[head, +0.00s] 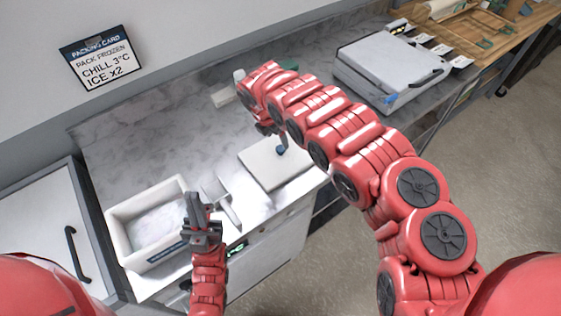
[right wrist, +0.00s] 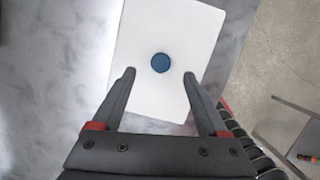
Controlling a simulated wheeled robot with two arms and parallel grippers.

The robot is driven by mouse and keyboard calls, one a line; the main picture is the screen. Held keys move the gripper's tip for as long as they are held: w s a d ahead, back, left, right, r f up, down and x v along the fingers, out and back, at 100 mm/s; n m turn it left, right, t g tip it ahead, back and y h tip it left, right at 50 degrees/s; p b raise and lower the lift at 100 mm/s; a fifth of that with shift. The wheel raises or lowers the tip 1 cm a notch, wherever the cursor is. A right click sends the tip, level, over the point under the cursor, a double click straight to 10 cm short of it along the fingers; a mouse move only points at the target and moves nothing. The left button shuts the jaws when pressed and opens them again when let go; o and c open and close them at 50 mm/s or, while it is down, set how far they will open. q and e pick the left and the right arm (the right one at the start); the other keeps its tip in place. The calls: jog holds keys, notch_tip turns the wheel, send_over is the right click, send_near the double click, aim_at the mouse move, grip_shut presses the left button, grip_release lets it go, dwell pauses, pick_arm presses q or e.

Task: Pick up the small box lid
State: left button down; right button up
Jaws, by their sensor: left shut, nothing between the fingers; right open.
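The small box lid (head: 268,168) is a flat white rectangle with a round blue knob (head: 281,150) on top. It lies on the marbled counter near the front edge, and it also shows in the right wrist view (right wrist: 150,105) with its blue knob (right wrist: 160,63). My right gripper (right wrist: 159,74) is open above the lid, its fingertips on either side of the knob with clear gaps, apart from it. In the head view my right arm partly hides that gripper. My left gripper (head: 196,200) is shut and empty, in front of the white box.
An open white box (head: 117,222) stands at the left of the counter, with a grey scoop-like item (head: 228,205) beside it. A light grey lidded case (head: 392,68) stands at the back right. A packing card (head: 100,58) is on the wall.

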aim_at(280, 148)
jog(key=b+x, duration=0.1)
jog(key=x, duration=0.1)
jog(key=b+x, duration=0.1)
jog(key=x, duration=0.1)
jog(key=b+x, duration=0.1)
jog(key=x, duration=0.1)
jog(key=shift+s+a, duration=0.15)
jog(key=shift+s, duration=0.2)
jog(key=shift+w+f, duration=0.1)
jog(key=shift+f, duration=0.15)
jog(key=shift+r, duration=0.1)
jog(key=shift+c, duration=0.8)
grip_shut()
